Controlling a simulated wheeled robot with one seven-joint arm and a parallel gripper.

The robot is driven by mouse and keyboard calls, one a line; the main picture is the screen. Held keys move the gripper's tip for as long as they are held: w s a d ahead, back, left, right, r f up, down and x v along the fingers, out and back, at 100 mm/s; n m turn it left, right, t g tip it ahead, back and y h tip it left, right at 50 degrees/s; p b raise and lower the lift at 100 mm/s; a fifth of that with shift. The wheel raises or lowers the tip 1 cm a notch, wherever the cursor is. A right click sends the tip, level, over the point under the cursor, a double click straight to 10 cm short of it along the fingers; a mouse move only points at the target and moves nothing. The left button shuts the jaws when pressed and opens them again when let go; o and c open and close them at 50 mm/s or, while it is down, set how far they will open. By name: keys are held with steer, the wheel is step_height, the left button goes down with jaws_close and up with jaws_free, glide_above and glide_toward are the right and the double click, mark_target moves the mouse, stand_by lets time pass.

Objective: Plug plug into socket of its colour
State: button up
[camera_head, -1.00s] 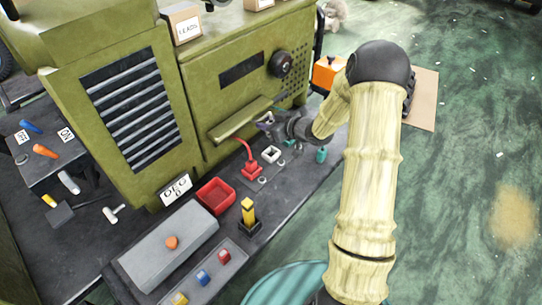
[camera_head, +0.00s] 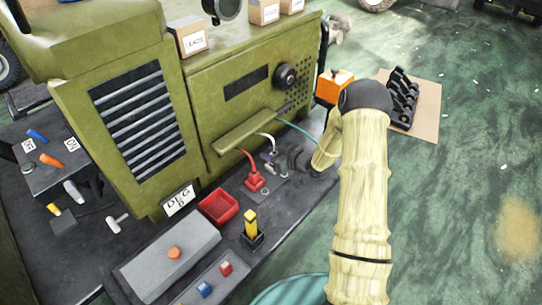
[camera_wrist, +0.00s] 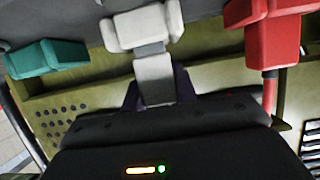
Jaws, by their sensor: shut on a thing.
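The white plug (camera_wrist: 155,78) is between the dark fingers of my gripper (camera_wrist: 158,92) in the wrist view. A white socket block (camera_wrist: 145,27) lies directly beyond it and the two look lined up; I cannot tell how deep the plug sits. The red plug (camera_wrist: 271,46) is in a red socket at the right; it also shows in the head view (camera_head: 255,181). A teal block (camera_wrist: 45,58), apparently the teal socket, is at the left. In the head view my gripper (camera_head: 270,159) is low over the bench beside the red plug, and hides the white socket.
The green cabinet (camera_head: 225,100) stands behind, with a white lead (camera_head: 268,137) and a teal lead (camera_head: 298,128) coming from its ledge. A red tray (camera_head: 218,207) and a yellow-topped post (camera_head: 251,225) stand left and in front of my gripper.

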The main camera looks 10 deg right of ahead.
steer(key=shift+f, duration=0.6)
steer(key=shift+f, duration=0.1)
steer(key=o, duration=1)
steer(key=shift+c, duration=0.2)
steer(key=shift+r, duration=0.25)
steer(key=shift+s+d, duration=0.25)
steer(key=shift+s, duration=0.05)
steer(key=b+v, duration=0.1)
steer(key=v, duration=1)
